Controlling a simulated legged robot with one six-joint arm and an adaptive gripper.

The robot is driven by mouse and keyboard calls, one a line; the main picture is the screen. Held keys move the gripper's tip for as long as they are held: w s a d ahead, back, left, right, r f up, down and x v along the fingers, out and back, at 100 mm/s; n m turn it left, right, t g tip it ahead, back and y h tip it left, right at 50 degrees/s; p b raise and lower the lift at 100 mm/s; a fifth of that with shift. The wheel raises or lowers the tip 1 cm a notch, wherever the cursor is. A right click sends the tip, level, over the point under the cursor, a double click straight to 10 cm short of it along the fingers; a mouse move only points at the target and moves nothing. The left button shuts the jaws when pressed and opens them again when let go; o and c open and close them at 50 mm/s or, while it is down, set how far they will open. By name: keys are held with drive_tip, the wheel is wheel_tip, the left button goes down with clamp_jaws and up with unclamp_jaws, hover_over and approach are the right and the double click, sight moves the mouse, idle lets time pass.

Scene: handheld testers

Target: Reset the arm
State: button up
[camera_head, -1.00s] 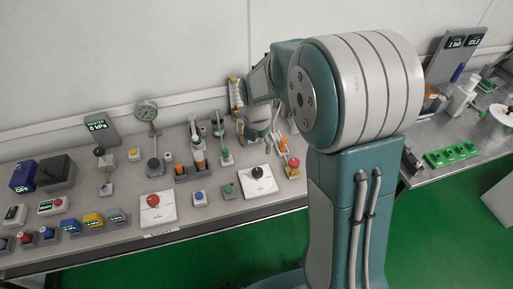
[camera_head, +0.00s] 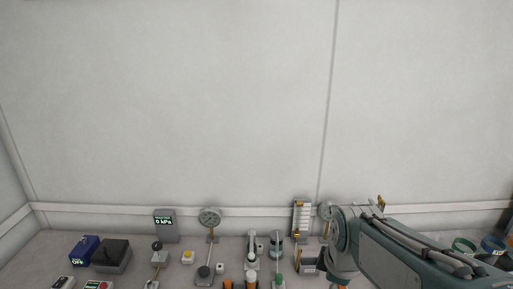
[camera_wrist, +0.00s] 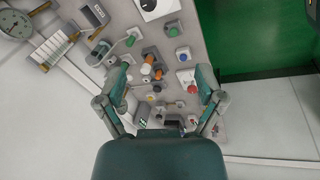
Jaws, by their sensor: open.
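My gripper (camera_wrist: 163,85) shows in the wrist view with its two teal fingers spread apart and nothing held between them. Beyond the fingers is the grey bench top (camera_wrist: 218,50) with several small devices, seen at a slant. In the head view my arm (camera_head: 405,258) lies low at the right, reaching left over the bench. The fingertips cannot be made out there.
The bench holds a round gauge (camera_head: 210,217), a pressure display (camera_head: 165,222), a dark box (camera_head: 112,254), a blue device (camera_head: 84,248) and a white striped panel (camera_head: 301,217). The wall (camera_head: 180,100) stands behind. Green floor (camera_wrist: 255,35) shows in the wrist view.

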drive_tip(key=s+r+m+t, duration=0.2)
drive_tip(key=s+r+m, duration=0.2)
drive_tip(key=s+m, duration=0.7)
drive_tip(key=m, duration=0.2)
drive_tip(key=shift+s+m+t, duration=0.15)
drive_tip(key=shift+m+t, duration=0.15)
drive_tip(key=shift+t, duration=0.1)
drive_tip(key=shift+r, duration=0.1)
drive_tip(key=shift+c, duration=0.3)
